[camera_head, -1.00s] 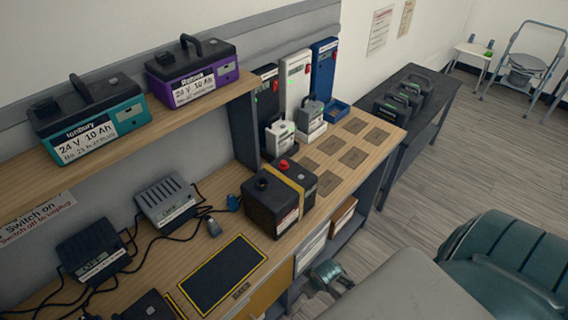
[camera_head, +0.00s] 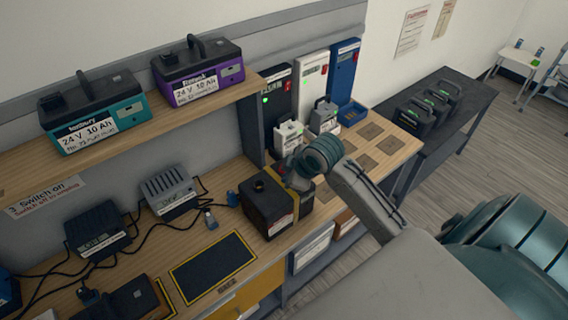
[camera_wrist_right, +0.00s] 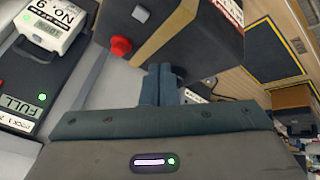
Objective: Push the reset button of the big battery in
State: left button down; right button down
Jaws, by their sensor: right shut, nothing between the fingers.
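The big battery (camera_head: 268,212) is a black box with a yellow strap, standing on the wooden bench. In the right wrist view the big battery (camera_wrist_right: 205,45) fills the top, with a red knob (camera_wrist_right: 121,46) and a small grey square (camera_wrist_right: 140,13). I cannot tell which part is the reset button. My right gripper (camera_head: 292,182) is at the battery's upper right in the head view, covering the red knob there. Its fingers (camera_wrist_right: 160,78) are shut and empty, close to the battery; contact cannot be told. My left gripper is out of view.
Small batteries and upright chargers (camera_head: 312,80) stand behind my right gripper. A teal battery (camera_head: 92,115) and a purple battery (camera_head: 198,75) sit on the shelf. A yellow-edged black mat (camera_head: 213,267) lies in front, left of the big battery. Cables run across the bench.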

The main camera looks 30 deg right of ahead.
jog(key=w+d+r+n+t, duration=0.1)
jog(key=w+d+r+n, duration=0.1)
jog(key=w+d+r, duration=0.2)
jog(key=w+r, duration=0.3)
jog(key=r, duration=0.1)
jog(key=shift+w+n+y, duration=0.15)
jog(key=shift+n+y, duration=0.15)
notch_tip(320, 180, down, 7)
jog(key=b, duration=0.7)
jog(key=shift+r, duration=0.1)
jog(key=shift+f+b, duration=0.45)
jog(key=shift+f, duration=0.6)
jog(key=shift+f, duration=0.15)
dwell(0.5)
